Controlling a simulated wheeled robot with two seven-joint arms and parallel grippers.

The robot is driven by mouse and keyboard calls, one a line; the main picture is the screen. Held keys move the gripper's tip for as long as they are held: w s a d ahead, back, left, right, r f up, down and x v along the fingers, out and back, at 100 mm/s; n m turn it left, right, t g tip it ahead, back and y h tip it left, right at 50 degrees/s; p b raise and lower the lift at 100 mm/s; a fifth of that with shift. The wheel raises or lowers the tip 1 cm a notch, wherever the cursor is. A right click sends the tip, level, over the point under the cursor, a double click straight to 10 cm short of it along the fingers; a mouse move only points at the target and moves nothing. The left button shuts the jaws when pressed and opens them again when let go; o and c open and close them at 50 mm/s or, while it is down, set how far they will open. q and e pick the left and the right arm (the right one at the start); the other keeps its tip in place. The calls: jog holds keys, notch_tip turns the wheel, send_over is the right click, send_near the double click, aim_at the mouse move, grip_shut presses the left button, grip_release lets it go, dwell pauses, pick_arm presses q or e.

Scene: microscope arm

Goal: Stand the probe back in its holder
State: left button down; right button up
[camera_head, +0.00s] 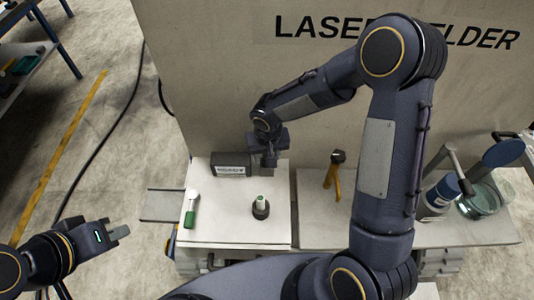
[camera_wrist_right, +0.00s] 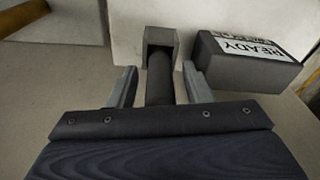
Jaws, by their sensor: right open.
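In the right wrist view, my right gripper (camera_wrist_right: 160,88) is open, with one finger on each side of a dark cylinder that looks like the probe (camera_wrist_right: 160,82). A gap shows between each finger and the cylinder. The cylinder's far end meets a grey square block, seemingly the holder (camera_wrist_right: 160,38); how deep it sits cannot be told. In the head view, my right gripper (camera_head: 268,155) is beside the machine wall, and its wrist hides most of the probe. My left gripper (camera_head: 118,232) is empty at lower left, away from the table; its jaw gap is unclear.
A grey box labelled READY (camera_head: 230,166) stands close beside the right gripper. An orange-handled tool (camera_head: 333,172) and jars (camera_head: 482,200) are further right.

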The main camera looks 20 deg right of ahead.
jog(key=r, duration=0.4)
jog(key=s+r, duration=0.1)
jog(key=r, duration=0.6)
jog(key=shift+s+a+r, duration=0.1)
jog(key=shift+s+r, duration=0.05)
jog(key=shift+r, duration=0.15)
jog(key=s+d+r+t+y, duration=0.1)
jog(key=s+d+r, duration=0.6)
jog(key=s, duration=0.2)
jog(key=s+t+y, duration=0.2)
jog(key=s+t, duration=0.1)
jog(key=s, duration=0.8)
jog(key=shift+s+d+r+m+y, duration=0.2)
jog(key=shift+s+d+m+y, duration=0.1)
jog(key=shift+s+d+y, duration=0.1)
jog(key=shift+c, duration=0.3)
